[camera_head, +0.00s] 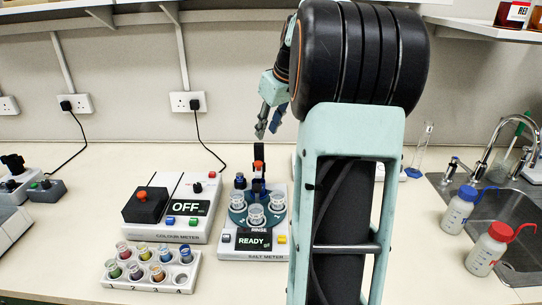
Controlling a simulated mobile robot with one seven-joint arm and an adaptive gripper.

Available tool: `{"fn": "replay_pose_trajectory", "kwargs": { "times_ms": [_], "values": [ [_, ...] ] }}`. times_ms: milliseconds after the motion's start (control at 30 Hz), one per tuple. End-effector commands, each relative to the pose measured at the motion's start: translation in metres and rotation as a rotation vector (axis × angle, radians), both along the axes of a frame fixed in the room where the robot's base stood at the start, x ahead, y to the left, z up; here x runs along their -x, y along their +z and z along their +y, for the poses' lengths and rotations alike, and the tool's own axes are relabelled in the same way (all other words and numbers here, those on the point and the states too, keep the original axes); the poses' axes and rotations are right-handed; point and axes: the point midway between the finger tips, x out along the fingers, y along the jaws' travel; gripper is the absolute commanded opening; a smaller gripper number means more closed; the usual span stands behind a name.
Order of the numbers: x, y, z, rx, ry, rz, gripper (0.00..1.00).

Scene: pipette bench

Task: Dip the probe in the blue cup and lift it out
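The salt meter (228,247) stands mid-bench with its display reading READY. Its probe holder (258,183) is dark and upright with an orange-red top (258,166), above a teal carousel (238,216). Clear cups (256,215) stand on the carousel; a small dark blue item (240,181) sits at its back left. The probe tip is not distinguishable. A white rack (150,284) at front left holds several coloured cups, including a blue one (186,256) at its back right. My gripper (267,132) hangs above and behind the meter, fingers apart, empty, touching nothing.
The colour meter (165,233), display OFF, stands left of the salt meter. Blue-capped (459,209) and red-capped (488,249) wash bottles stand by the sink (512,220) at right. My arm hides the bench right of the salt meter. Bench behind the meters is mostly clear.

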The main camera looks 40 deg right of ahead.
Motion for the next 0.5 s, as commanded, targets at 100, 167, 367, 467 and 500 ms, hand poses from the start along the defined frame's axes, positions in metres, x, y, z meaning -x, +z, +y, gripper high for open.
{"fn": "replay_pose_trajectory", "kwargs": {
  "times_ms": [100, 167, 367, 467, 500],
  "values": [
    [0.007, -0.01, 0.007, -0.029, 0.044, 0.034, 0.26],
    [0.009, -0.013, 0.009, -0.037, 0.058, 0.043, 0.26],
    [0.003, -0.033, 0.012, -0.041, 0.063, 0.049, 0.26],
    [-0.005, -0.051, 0.013, -0.043, 0.063, 0.049, 0.26],
    [-0.008, -0.058, 0.014, -0.043, 0.063, 0.049, 0.26]
  ]
}}
